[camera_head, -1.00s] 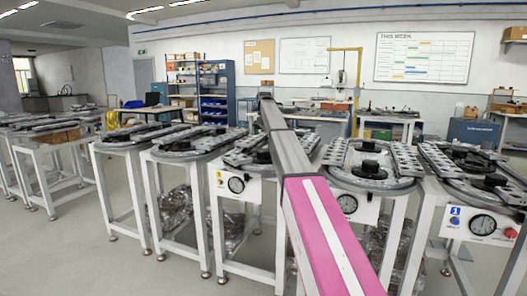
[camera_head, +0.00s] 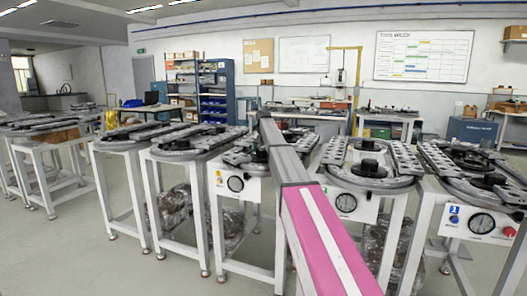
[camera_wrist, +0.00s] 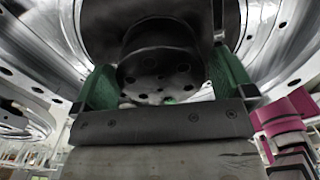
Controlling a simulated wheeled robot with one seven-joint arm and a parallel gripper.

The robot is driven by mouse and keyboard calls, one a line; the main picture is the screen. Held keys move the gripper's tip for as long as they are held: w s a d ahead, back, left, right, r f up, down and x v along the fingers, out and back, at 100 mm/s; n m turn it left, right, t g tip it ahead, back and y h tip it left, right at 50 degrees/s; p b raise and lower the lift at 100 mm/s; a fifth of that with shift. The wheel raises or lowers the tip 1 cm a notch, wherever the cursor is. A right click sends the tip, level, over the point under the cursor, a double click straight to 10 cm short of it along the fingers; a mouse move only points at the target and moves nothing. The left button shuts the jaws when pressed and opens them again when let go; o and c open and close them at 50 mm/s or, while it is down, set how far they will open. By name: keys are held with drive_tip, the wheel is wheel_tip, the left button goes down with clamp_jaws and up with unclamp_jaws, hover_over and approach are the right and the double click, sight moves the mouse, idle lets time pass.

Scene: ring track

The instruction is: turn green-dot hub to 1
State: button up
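A dark round hub (camera_wrist: 160,55) with small holes in its face fills the upper middle of the wrist view. A tiny green spot (camera_wrist: 168,100) shows at its lower edge. My gripper (camera_wrist: 163,85) has one green finger on each side of the hub, very close to its sides. Whether the fingers press on it cannot be told. In the head view my gripper is hidden beyond the far end of my grey and pink arm, which reaches over the middle stations.
Ring-track stations stand in a row, with black hubs on the right-centre track (camera_head: 368,168) and far-right track (camera_head: 470,160). White panels carry dials, one left of my arm (camera_head: 236,184), one right of it (camera_head: 346,203). The right panel (camera_head: 455,222) has blue and red buttons.

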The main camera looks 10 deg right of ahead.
drive_tip(key=c, duration=0.7)
